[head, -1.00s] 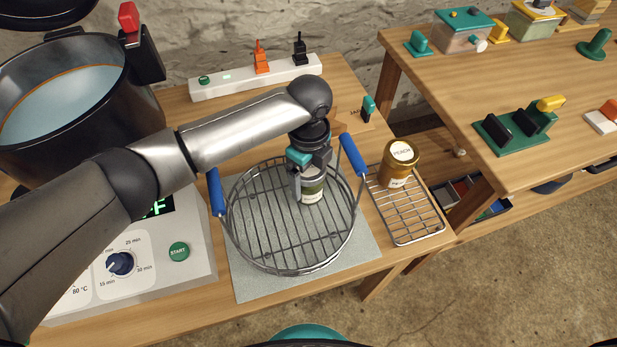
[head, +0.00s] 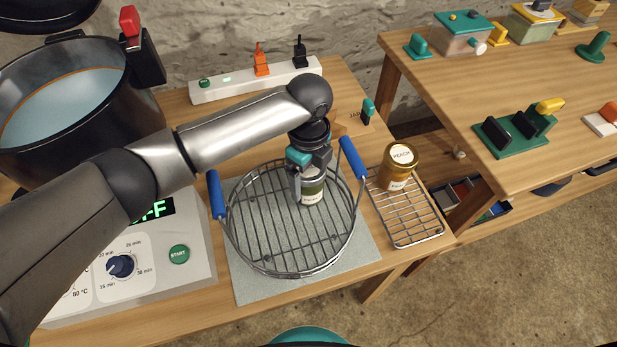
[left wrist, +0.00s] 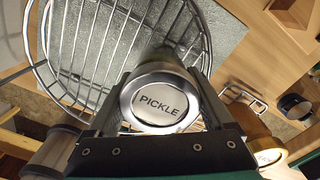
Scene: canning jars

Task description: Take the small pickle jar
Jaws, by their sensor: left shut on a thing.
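The small pickle jar (head: 312,190) is upright at the back right part of the round wire rack (head: 290,262). Its silver lid reading PICKLE (left wrist: 160,103) fills the middle of the left wrist view. My left gripper (head: 309,178) reaches down from above and is shut on the jar, with one finger on each side of it. Whether the jar's base touches the wires is hard to tell. My right gripper is not in view.
A peach jar (head: 396,168) stands on a small wire cooling rack (head: 410,215) to the right. A large pot (head: 85,100) and a control panel with a START button (head: 179,254) are at left. The rack's blue handles (head: 352,157) rise near my gripper. A power strip (head: 255,79) lies behind.

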